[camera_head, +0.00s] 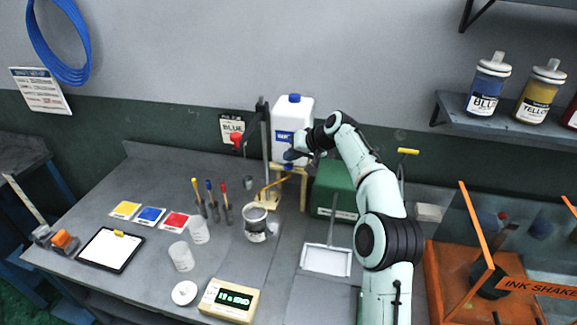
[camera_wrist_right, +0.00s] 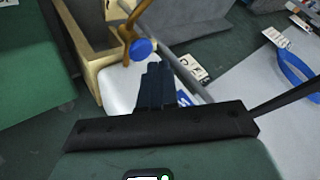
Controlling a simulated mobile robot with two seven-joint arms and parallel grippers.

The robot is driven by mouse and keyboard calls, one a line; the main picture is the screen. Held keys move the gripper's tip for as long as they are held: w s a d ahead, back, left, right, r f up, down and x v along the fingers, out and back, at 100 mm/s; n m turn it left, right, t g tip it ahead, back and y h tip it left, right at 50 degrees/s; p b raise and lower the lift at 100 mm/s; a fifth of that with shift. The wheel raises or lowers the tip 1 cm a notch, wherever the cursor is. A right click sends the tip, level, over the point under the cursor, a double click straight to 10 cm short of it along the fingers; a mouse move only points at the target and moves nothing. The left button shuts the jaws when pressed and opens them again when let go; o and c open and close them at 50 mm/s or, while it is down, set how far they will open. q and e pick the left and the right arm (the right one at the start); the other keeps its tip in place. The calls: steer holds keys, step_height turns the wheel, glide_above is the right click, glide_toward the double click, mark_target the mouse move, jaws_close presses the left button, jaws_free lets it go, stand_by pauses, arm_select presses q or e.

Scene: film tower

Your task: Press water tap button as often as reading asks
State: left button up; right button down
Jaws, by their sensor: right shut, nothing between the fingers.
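The white water container (camera_head: 293,120) with a blue cap stands on a wooden stand (camera_head: 290,192) at the back of the bench. A brass tap (camera_wrist_right: 130,38) with a round blue button (camera_wrist_right: 141,48) shows in the right wrist view. My right gripper (camera_head: 293,155) is shut and empty in front of the container; in the wrist view its dark fingertips (camera_wrist_right: 155,68) are close to the button. I cannot tell whether they touch it. An open can (camera_head: 255,223) stands below the tap. A cream scale (camera_head: 229,299) has a lit green display, too small to read surely. My left gripper is out of view.
A green box (camera_head: 334,190) stands right of the container. Two white cups (camera_head: 181,256), coloured cards (camera_head: 151,215) and a clipboard (camera_head: 110,248) lie left. An orange shaker (camera_head: 455,280) stands right.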

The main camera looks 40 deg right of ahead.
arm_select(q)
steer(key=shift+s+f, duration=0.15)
arm_select(e)
steer(key=shift+f, duration=0.4)
arm_select(q)
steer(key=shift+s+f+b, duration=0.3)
steer(key=shift+b, duration=0.05)
arm_select(e)
steer(key=shift+f, duration=0.7)
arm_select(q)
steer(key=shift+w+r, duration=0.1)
arm_select(e)
steer(key=shift+r, duration=0.1)
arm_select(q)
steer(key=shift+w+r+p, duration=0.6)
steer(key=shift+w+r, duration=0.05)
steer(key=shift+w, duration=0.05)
arm_select(e)
steer(key=shift+r, duration=0.95)
